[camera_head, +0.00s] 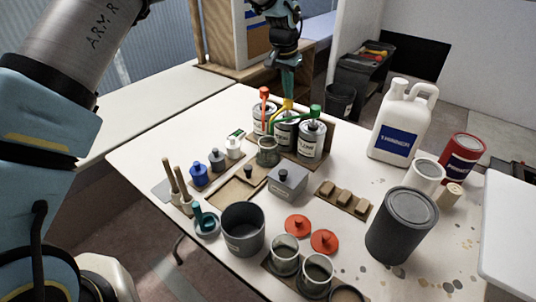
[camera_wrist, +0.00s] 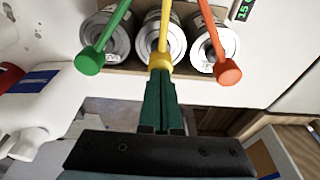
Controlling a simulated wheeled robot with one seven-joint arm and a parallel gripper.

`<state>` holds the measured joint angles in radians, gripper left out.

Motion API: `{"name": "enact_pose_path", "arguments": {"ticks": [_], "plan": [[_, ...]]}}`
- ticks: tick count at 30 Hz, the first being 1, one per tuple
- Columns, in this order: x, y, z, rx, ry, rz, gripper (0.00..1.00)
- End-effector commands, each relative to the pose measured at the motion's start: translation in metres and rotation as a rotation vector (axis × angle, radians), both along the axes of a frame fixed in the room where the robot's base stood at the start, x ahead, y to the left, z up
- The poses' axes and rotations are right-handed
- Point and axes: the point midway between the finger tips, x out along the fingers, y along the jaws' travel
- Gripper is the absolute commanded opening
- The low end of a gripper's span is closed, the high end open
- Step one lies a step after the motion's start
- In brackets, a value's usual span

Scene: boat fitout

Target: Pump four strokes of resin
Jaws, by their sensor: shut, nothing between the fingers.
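Three pump cans stand in a row on a wooden base at the back of the table: one with a red-orange pump head (camera_head: 264,92), one with a yellow head (camera_head: 287,104) and one with a green head (camera_head: 315,110). Their labels are too small to read surely. A clear cup (camera_head: 267,157) stands in front of the cans. My gripper (camera_head: 287,94) is shut and empty, pointing down at the yellow pump. In the wrist view its fingertips (camera_wrist: 161,77) meet the edge of the yellow head (camera_wrist: 161,61); I cannot tell whether they touch.
A small display with green digits (camera_wrist: 243,10) is beside the cans. A white thinner jug (camera_head: 402,125) stands right of them. Small bottles (camera_head: 216,160), a grey box (camera_head: 288,181), a dark grey pot (camera_head: 242,229) and a large grey can (camera_head: 401,226) fill the front.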

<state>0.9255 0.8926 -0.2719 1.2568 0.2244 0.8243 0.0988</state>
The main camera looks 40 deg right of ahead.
Motion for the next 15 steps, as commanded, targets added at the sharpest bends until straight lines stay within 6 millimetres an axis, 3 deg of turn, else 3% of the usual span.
{"name": "enact_pose_path", "arguments": {"ticks": [15], "plan": [[0.000,0.001,-0.021,0.003,0.002,0.000,0.00]]}}
